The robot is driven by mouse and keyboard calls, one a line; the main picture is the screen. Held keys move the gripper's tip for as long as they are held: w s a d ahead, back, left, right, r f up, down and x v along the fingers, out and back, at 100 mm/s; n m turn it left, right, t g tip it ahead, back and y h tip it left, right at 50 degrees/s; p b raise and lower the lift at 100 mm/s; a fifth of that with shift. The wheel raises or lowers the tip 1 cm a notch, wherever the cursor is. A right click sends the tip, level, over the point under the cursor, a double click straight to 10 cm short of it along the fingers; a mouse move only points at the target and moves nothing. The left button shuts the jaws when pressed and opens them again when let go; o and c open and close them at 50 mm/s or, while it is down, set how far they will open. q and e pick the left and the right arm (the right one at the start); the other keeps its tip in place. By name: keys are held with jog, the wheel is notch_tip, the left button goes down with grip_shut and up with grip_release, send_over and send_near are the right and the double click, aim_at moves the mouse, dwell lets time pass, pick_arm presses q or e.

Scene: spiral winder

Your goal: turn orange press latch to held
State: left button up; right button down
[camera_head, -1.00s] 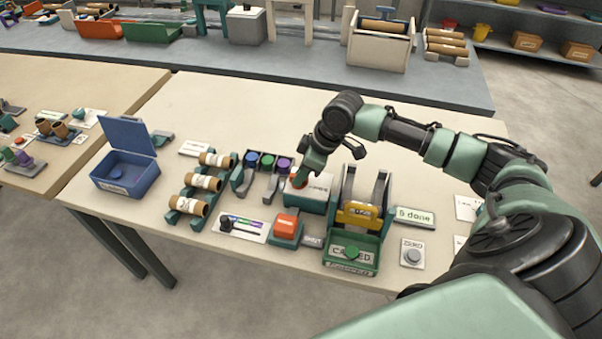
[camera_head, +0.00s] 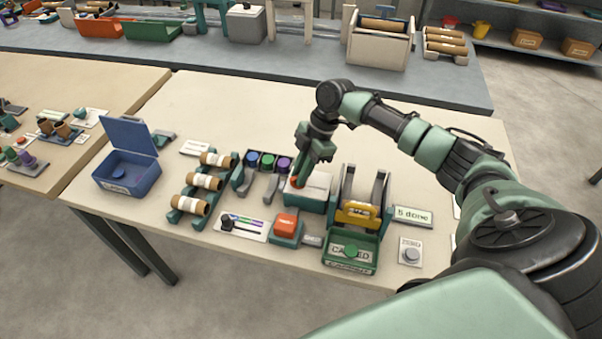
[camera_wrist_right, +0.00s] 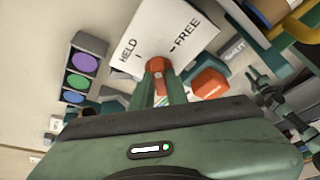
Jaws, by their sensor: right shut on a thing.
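The orange press latch (camera_wrist_right: 159,66) is a small knob on a white plate (camera_wrist_right: 163,28) printed HELD and FREE, each with a short tick mark. In the head view the latch (camera_head: 296,182) shows at the left end of a teal-sided block with a white top (camera_head: 317,188). My right gripper (camera_wrist_right: 160,84) is shut on the latch, with one finger at each side of it. From above, my right gripper (camera_head: 301,175) partly covers the latch. I cannot tell which mark the latch points to. My left gripper is not in view.
An orange block (camera_head: 287,224) stands in front. Right of the latch are a teal frame with a yellow bar (camera_head: 357,213) and a green tray (camera_head: 350,264). Colored caps (camera_head: 268,161) and a roll rack (camera_head: 171,218) lie left. The tabletop behind is clear.

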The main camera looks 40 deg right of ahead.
jog(key=n, duration=0.1)
jog(key=n+g+b, duration=0.1)
jog(key=n, duration=0.2)
jog(key=shift+w+n+g+b, duration=0.25)
jog(key=shift+n+g+b, duration=0.05)
jog(key=shift+g+b, duration=0.1)
jog(key=shift+n+g+h+b, duration=0.6)
jog(key=shift+n+g+b, duration=0.1)
jog(key=shift+n, duration=1.6)
jog(key=c, duration=1.4)
grip_release()
jog(key=shift+r, duration=0.1)
